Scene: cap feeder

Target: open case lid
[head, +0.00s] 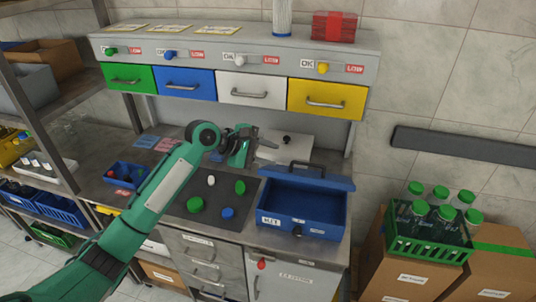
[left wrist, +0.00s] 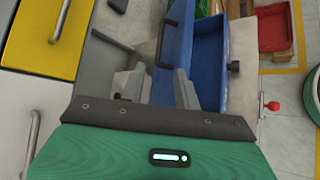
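The blue case (head: 290,213) stands on the right part of the counter. Its lid (head: 318,179) is raised along the back edge, and the open inside shows and looks empty. A dark handle (head: 307,164) is on the lid. In the left wrist view the lid (left wrist: 181,30), its handle (left wrist: 166,38) and the case inside (left wrist: 209,60) lie beyond the fingers. My left gripper (head: 268,151) is behind and left of the lid; its fingers (left wrist: 158,88) are apart with nothing clearly between them. Whether a finger touches the lid cannot be told. My right gripper is not in view.
Left of the case, a dark mat (head: 212,212) holds green, blue and white caps. A small blue bin (head: 127,175) is farther left. Coloured drawers (head: 252,90) hang above. A green crate of bottles (head: 428,247) stands on boxes at the right.

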